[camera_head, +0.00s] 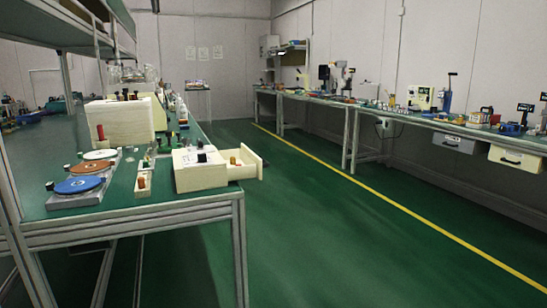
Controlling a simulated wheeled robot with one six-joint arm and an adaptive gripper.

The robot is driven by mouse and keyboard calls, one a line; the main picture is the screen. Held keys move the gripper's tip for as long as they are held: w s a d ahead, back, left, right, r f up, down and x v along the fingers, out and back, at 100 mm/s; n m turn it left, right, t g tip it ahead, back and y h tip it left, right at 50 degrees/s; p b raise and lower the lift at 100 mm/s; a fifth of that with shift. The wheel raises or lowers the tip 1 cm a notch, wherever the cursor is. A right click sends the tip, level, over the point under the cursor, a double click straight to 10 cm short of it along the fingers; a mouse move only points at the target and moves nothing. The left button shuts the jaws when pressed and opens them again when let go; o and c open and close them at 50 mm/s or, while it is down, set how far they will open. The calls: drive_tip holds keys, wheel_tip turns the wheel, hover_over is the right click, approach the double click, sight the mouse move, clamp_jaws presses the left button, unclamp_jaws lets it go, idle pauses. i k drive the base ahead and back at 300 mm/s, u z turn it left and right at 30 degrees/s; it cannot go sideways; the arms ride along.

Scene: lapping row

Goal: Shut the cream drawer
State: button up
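A cream drawer (242,162) sticks out to the right from a small cream cabinet (200,178) at the near right corner of the left green-topped workbench. The drawer is open, and a small brown cylinder stands in or by its opening. A second cream drawer front (518,159) with a dark handle hangs under the right-hand bench and looks closed. My gripper is not in view.
Blue (79,185) and reddish-brown (90,167) discs lie on the left workbench (130,199) with several small items. A grey drawer (453,143) is under the right bench. The green aisle floor (330,235) between the benches is clear, with a yellow line.

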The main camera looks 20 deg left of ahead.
sight(252, 166)
drive_tip(key=z, duration=0.15)
drive_tip(key=i, duration=1.55)
drive_tip(key=u, duration=1)
drive_tip(key=i, duration=0.85)
drive_tip(key=u, duration=1.3)
drive_tip(key=i, duration=0.25)
drive_tip(key=u, duration=0.7)
drive_tip(key=k, duration=1.15)
drive_tip(key=z, duration=0.4)
